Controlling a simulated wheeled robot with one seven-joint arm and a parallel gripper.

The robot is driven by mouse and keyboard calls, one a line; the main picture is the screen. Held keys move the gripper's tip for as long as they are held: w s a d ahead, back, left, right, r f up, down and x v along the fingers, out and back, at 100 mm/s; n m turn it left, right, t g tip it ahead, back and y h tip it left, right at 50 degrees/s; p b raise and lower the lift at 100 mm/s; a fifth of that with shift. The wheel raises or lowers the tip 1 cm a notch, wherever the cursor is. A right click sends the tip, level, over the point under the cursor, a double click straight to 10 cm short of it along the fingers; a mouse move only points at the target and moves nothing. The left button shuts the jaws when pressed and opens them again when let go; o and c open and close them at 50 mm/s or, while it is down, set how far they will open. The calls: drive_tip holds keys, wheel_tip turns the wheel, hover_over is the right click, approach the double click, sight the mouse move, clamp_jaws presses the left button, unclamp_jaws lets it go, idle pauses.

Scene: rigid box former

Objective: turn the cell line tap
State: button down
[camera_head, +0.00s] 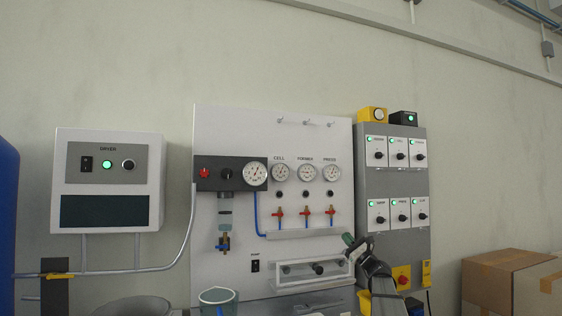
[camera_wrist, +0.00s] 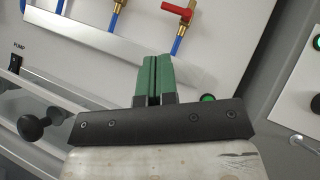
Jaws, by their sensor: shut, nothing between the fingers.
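The cell line tap (camera_head: 279,213) is on the white panel under the gauge labelled CELL. It has a red handle and a blue hose below it. It is leftmost of three similar taps. My gripper (camera_head: 348,240) is at the panel's lower right, right of and below the cell tap and apart from it in the picture. In the wrist view my gripper (camera_wrist: 153,75) has its green fingers pressed together with nothing between them. A red-handled tap (camera_wrist: 178,12) and a brass tap body show above the fingers; I cannot tell which lines these are.
The former tap (camera_head: 305,212) and press tap (camera_head: 331,212) stand right of the cell tap. A white ledge (camera_head: 300,234) runs below them. A framed unit with black knobs (camera_head: 318,268) is lower down. A grey switch cabinet (camera_head: 395,190) stands right of the panel.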

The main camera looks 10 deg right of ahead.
drive_tip(key=c, duration=1.8)
unclamp_jaws()
drive_tip(key=o, duration=0.5)
drive_tip(key=shift+a, duration=0.15)
drive_tip(key=shift+o, duration=0.6)
drive_tip(key=a+g, duration=0.1)
drive_tip(key=a, duration=0.3)
drive_tip(key=a+n+g+h, duration=0.1)
drive_tip(key=a, duration=0.2)
drive_tip(key=a+r+n+g+h, duration=0.1)
drive_tip(key=a, duration=0.3)
drive_tip(key=shift+a+g, duration=0.35)
drive_tip(key=shift+g, duration=0.05)
drive_tip(key=a+h, duration=0.1)
drive_tip(key=a, duration=0.1)
drive_tip(key=s+a+h, duration=0.1)
drive_tip(key=a, duration=0.1)
drive_tip(key=a+n+g, duration=0.1)
drive_tip(key=a, duration=0.1)
drive_tip(key=shift+s+r+h, duration=0.15)
drive_tip(key=shift+r+h, duration=0.25)
drive_tip(key=s+a+r+h, duration=0.2)
drive_tip(key=a+h, duration=0.1)
drive_tip(key=a, duration=0.1)
drive_tip(key=n+t+h, duration=0.2)
drive_tip(key=h, duration=0.2)
approach(275, 215)
drive_tip(key=x, duration=0.8)
drive_tip(key=shift+w, duration=0.4)
drive_tip(key=shift+c, duration=0.3)
